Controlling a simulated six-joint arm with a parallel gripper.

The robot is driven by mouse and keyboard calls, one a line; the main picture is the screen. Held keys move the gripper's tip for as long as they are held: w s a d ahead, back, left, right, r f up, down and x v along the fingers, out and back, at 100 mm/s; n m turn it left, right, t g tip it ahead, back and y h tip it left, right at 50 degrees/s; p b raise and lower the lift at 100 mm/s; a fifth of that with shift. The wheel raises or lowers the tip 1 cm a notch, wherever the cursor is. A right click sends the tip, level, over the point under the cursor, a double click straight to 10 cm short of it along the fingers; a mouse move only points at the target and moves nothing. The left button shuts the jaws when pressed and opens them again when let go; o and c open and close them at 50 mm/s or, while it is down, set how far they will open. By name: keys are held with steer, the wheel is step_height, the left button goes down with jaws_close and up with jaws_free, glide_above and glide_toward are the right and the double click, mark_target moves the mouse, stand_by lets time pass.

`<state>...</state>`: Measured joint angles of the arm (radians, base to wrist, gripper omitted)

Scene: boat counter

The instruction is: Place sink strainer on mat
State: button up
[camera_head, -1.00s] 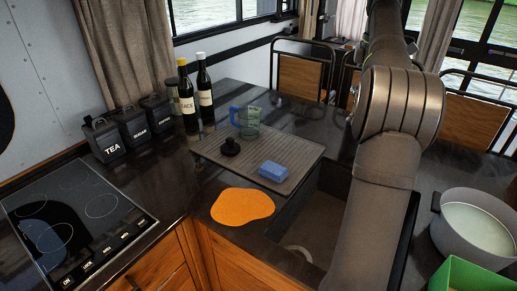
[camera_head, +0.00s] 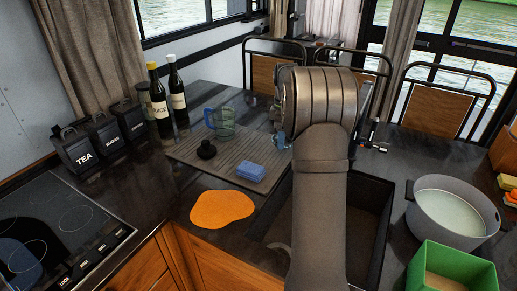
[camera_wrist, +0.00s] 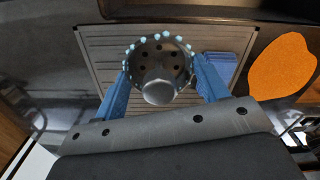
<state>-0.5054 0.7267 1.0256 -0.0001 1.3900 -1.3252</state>
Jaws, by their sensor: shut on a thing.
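The sink strainer (camera_wrist: 158,72), a grey metal cup with holes and light-blue dots along its rim, is between my gripper's blue fingers in the wrist view. My gripper (camera_wrist: 160,66) is shut on it. The strainer cannot be made out there. The orange mat (camera_head: 222,209) lies flat and bare on the dark counter, in front of the drainboard. It also shows at the right of the wrist view (camera_wrist: 281,66), apart from the strainer.
Bottles and canisters stand behind left. The sink (camera_head: 368,215) opens below my arm. A grey pot (camera_head: 452,213) and green box (camera_head: 452,268) stand right.

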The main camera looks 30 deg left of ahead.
glide_above(265, 157)
step_height(265, 157, down, 4)
steer(key=shift+r, duration=0.1)
steer(key=shift+f, duration=2)
steer(key=shift+f, duration=0.15)
steer(key=o, duration=1.1)
steer(key=shift+c, duration=0.2)
step_height(265, 157, up, 12)
steer(key=shift+f, duration=4.05)
